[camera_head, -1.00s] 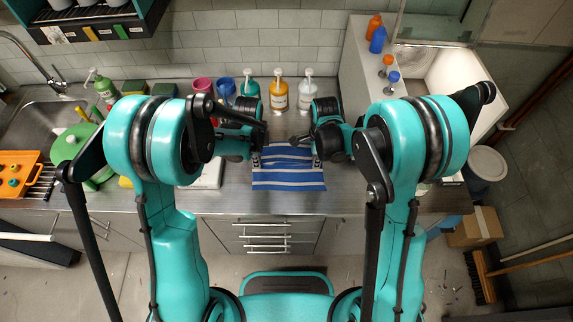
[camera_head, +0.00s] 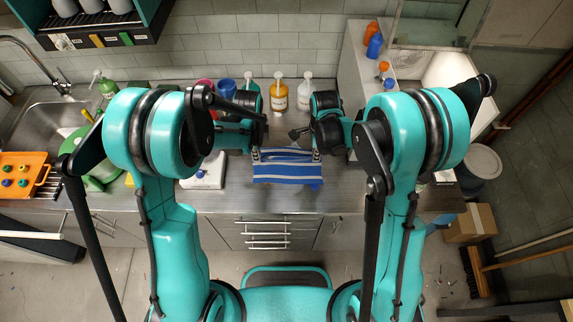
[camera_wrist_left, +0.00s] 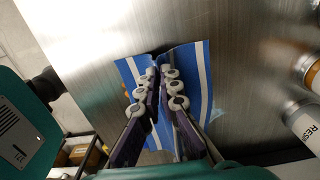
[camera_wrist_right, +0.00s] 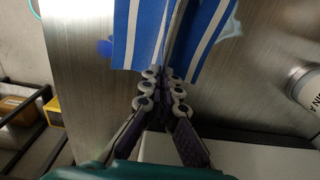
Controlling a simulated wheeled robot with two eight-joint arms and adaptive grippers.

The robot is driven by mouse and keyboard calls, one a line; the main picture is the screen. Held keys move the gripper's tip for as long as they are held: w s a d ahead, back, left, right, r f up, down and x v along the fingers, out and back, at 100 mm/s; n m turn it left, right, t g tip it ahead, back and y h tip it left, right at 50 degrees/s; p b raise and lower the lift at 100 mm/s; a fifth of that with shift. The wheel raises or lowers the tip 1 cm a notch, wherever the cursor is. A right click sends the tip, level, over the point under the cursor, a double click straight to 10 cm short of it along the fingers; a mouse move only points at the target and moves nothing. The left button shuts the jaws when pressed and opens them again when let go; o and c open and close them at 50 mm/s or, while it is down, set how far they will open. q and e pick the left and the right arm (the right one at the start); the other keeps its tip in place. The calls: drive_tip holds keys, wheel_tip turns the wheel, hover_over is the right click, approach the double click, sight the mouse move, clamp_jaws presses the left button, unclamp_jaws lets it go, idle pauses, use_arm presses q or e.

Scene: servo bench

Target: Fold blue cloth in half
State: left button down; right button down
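The blue cloth (camera_head: 288,172) with white stripes is at the bench's front middle, its far part raised in a ridge between my grippers. Its near part hangs or lies toward the front edge; I cannot tell which. My left gripper (camera_head: 256,155) is shut on the cloth's left side; in the left wrist view, the fingers (camera_wrist_left: 160,80) pinch the cloth (camera_wrist_left: 197,75), which spreads to both sides. My right gripper (camera_head: 316,156) is shut on the right side; in the right wrist view, its fingertips (camera_wrist_right: 163,74) meet at a fold of the cloth (camera_wrist_right: 146,32).
Pump bottles, including an orange one (camera_head: 279,94) and a white one (camera_head: 305,92), stand behind the cloth. A white scale-like device (camera_head: 206,176) lies to its left. An orange tray (camera_head: 22,172) and the sink (camera_head: 45,125) are further left. Drawers (camera_head: 267,233) lie below the front edge.

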wheel_tip(320, 180, up, 11)
drive_tip(key=p, duration=1.1)
drive_tip(key=shift+w+d, duration=0.1)
